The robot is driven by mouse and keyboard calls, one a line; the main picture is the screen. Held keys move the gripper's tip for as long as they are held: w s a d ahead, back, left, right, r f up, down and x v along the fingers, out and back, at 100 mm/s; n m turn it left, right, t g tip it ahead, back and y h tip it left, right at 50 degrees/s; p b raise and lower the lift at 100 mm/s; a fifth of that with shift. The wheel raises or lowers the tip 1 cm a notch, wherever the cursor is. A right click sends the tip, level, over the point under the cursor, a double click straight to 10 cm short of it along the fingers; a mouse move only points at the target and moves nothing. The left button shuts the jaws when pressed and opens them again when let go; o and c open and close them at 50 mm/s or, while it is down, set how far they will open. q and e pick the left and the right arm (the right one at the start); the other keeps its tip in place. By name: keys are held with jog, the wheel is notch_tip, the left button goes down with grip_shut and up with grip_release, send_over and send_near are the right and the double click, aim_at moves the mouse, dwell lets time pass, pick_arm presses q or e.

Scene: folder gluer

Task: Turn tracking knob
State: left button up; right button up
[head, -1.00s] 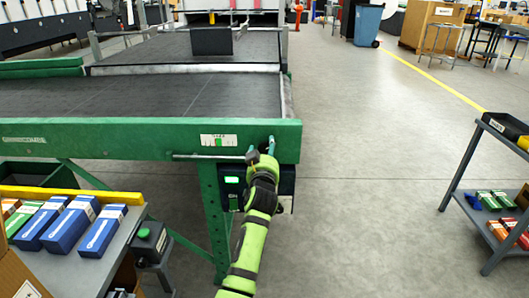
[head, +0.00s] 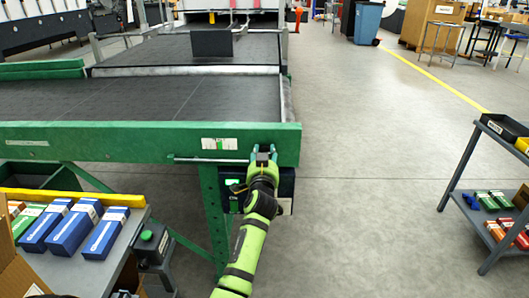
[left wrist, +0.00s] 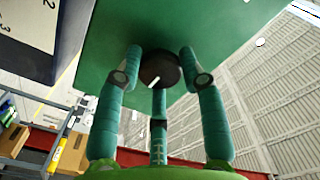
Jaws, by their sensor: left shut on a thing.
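The tracking knob (left wrist: 160,68) is a dark round knob with a white mark, on the green end of the conveyor frame. In the left wrist view it sits between the teal fingers of my left gripper (left wrist: 160,80), which is shut on it. In the head view my left gripper (head: 263,154) is at the right end of the green beam (head: 110,141), and its fingers hide the knob. A small white scale (head: 219,144) is on the beam left of the gripper; its marking is too small to read. My right gripper is not in view.
A dark control box (head: 286,186) hangs under the beam, partly behind my left gripper. A grey cart (head: 128,236) with blue boxes (head: 104,236) stands at the lower left. A shelf cart (head: 462,168) stands at the right. The floor between is clear.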

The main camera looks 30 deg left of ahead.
pick_arm(q)
jog(key=shift+f, duration=0.25)
jog(key=o, duration=1.1)
jog(key=shift+o, duration=0.2)
jog(key=shift+r, duration=0.1)
jog(key=v, duration=1.2)
